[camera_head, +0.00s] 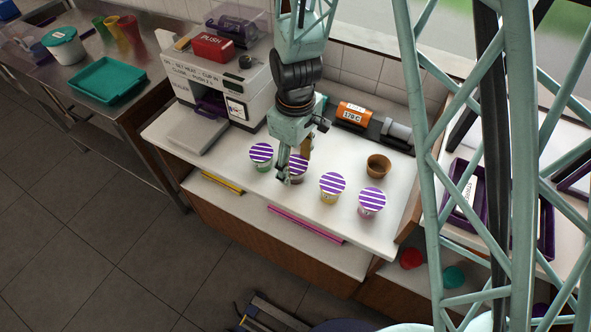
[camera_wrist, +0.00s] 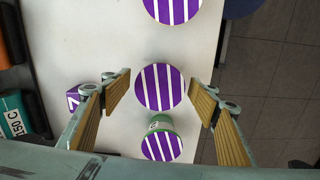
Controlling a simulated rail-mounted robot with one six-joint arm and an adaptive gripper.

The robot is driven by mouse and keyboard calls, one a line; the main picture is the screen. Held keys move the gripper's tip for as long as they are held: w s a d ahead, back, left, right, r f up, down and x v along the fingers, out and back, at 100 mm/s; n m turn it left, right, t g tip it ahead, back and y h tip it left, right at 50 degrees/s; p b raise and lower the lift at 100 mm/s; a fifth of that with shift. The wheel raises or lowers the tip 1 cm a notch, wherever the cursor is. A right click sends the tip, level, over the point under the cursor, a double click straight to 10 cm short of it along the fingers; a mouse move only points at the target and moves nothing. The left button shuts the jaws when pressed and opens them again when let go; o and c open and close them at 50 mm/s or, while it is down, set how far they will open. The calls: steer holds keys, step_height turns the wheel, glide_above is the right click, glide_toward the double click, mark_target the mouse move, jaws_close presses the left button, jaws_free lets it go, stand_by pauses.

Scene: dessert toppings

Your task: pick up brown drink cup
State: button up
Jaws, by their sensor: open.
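My gripper (camera_head: 293,168) is open and points down over the counter. Directly beneath it is a cup with a purple-and-white striped lid (camera_head: 297,176); the gripper partly hides it and its body colour is hard to tell. In the wrist view this lid (camera_wrist: 158,87) appears between the two spread fingers (camera_wrist: 160,92), with clear gaps on both sides. Whether the fingertips are level with the cup I cannot tell. A plain brown cup (camera_head: 378,166) without a striped lid stands apart to the right, near the back of the counter.
A green striped-lid cup (camera_head: 261,157) stands close on the left, also in the wrist view (camera_wrist: 162,144). A yellow cup (camera_head: 331,188) and a pink cup (camera_head: 371,203) stand to the right. A sealing machine (camera_head: 222,85) and an orange device (camera_head: 353,114) line the back.

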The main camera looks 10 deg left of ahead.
mark_target(296, 164)
steer(key=shift+c, duration=0.7)
steer(key=c, duration=0.8)
steer(key=shift+r, duration=0.1)
steer(key=shift+c, duration=0.2)
steer(key=shift+r, duration=1.55)
steer(key=shift+s+r, duration=0.1)
steer(key=shift+r, duration=0.05)
steer(key=s+d, duration=0.3)
steer(key=s, duration=0.4)
steer(key=s+d+r, duration=0.1)
steer(key=s+d, duration=0.2)
steer(key=s, duration=0.4)
steer(key=shift+s+r+b, duration=0.2)
steer(key=shift+s+b, duration=0.1)
steer(key=shift+b, duration=0.05)
steer(key=shift+d, duration=0.1)
